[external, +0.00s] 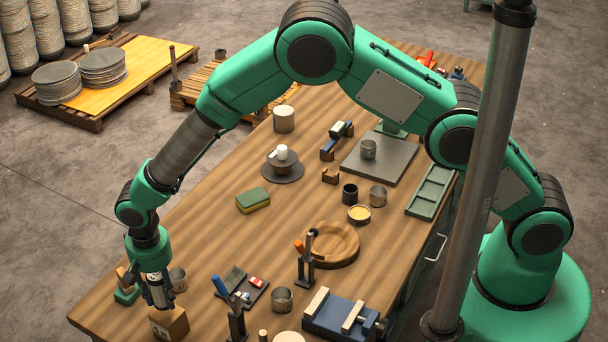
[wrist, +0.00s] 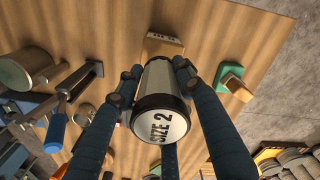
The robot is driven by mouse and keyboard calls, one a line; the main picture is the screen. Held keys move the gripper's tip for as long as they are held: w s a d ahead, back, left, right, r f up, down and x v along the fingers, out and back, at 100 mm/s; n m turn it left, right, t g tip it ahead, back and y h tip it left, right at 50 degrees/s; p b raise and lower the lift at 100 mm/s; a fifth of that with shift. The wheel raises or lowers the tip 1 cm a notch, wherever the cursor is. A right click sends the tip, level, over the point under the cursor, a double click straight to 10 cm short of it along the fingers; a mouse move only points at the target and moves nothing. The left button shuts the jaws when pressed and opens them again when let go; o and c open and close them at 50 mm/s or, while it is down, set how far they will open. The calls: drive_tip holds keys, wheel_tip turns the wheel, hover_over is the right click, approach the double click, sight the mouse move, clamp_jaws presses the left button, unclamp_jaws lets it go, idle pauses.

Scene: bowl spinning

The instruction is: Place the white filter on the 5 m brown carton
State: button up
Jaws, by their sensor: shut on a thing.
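The white filter (wrist: 160,85) is a pale cylinder with dark bands and "SIZE 2" printed on it. My gripper (wrist: 156,74) is shut around it, with fingers on both sides. In the external view my gripper (external: 156,286) points down at the near left table corner, and the filter (external: 160,296) shows between its fingers. The brown carton (external: 170,324) stands on the table directly below; its printing is too small to read. In the wrist view the carton (wrist: 160,45) shows just beyond the filter's far end. I cannot tell whether filter and carton touch.
A green-and-tan item (external: 127,286) and a metal cup (external: 178,279) stand close to my gripper. A dark tray (external: 240,286), an upright clamp (external: 236,322) and a blue vise (external: 340,318) lie to the right. The table's left edge is near the carton.

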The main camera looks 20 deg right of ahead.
sight(156, 275)
drive_tip(key=shift+f, duration=1.65)
drive_tip(key=shift+f, duration=0.1)
drive_tip(key=o, duration=1.2)
drive_tip(key=shift+r+b, duration=0.75)
drive_tip(key=shift+r, duration=5.4)
